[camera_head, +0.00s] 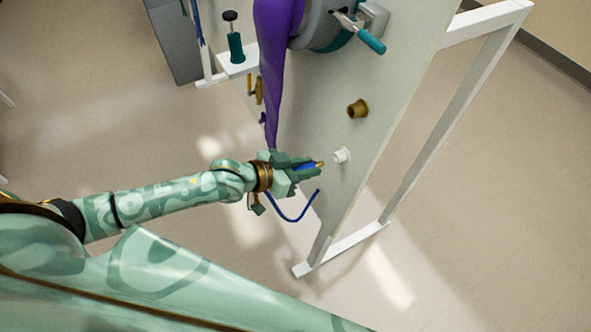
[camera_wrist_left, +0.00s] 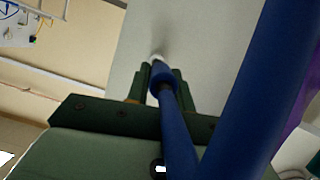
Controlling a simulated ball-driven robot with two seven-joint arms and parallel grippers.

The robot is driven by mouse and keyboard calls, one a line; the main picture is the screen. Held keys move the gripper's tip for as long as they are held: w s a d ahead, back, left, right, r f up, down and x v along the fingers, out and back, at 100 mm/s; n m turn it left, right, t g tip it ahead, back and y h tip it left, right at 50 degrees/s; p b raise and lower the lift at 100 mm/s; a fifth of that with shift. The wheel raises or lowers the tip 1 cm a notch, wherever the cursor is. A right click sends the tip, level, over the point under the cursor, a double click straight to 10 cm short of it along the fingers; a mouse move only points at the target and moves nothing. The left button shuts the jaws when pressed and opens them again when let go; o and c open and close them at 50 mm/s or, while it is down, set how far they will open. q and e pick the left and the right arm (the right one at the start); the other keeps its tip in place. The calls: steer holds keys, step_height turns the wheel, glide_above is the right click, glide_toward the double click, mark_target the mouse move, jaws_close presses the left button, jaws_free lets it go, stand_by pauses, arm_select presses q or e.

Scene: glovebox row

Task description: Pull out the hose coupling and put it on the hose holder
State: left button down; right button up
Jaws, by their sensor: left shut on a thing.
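In the left wrist view the blue coupling (camera_wrist_left: 161,76) lies between the fingers and the thick blue hose (camera_wrist_left: 245,95) crosses the picture. A white round fitting (camera_head: 341,155) sticks out of the panel just ahead of the tip, with a small gap in the head view. A brass fitting (camera_head: 357,108) sits higher up. I cannot tell which is the hose holder. My right gripper is out of view.
The pale upright panel (camera_head: 395,75) stands on a white frame (camera_head: 450,125). A purple glove sleeve (camera_head: 275,60) hangs from a port close beside my left wrist. A teal-handled clamp (camera_head: 371,41) is at the port. The floor right of the frame is clear.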

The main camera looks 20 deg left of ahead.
arm_select(q)
steer(key=shift+w+d+f, duration=0.15)
steer(key=shift+w+d, duration=0.5)
steer(key=shift+w, duration=0.2)
steer(key=shift+p, duration=0.7)
stand_by(1.1)
steer(key=shift+w+d+f+b, duration=0.1)
steer(key=shift+w+d+b, duration=0.2)
steer(key=shift+w+d, duration=0.8)
stand_by(0.6)
steer(key=c, duration=1.1)
jaws_free()
steer(key=shift+w, duration=0.2)
steer(key=shift+c, duration=0.2)
steer(key=shift+s+a, duration=0.1)
steer(key=shift+a, duration=0.05)
steer(key=p+v, duration=0.4)
steer(key=v, duration=1.2)
steer(key=shift+s, duration=0.1)
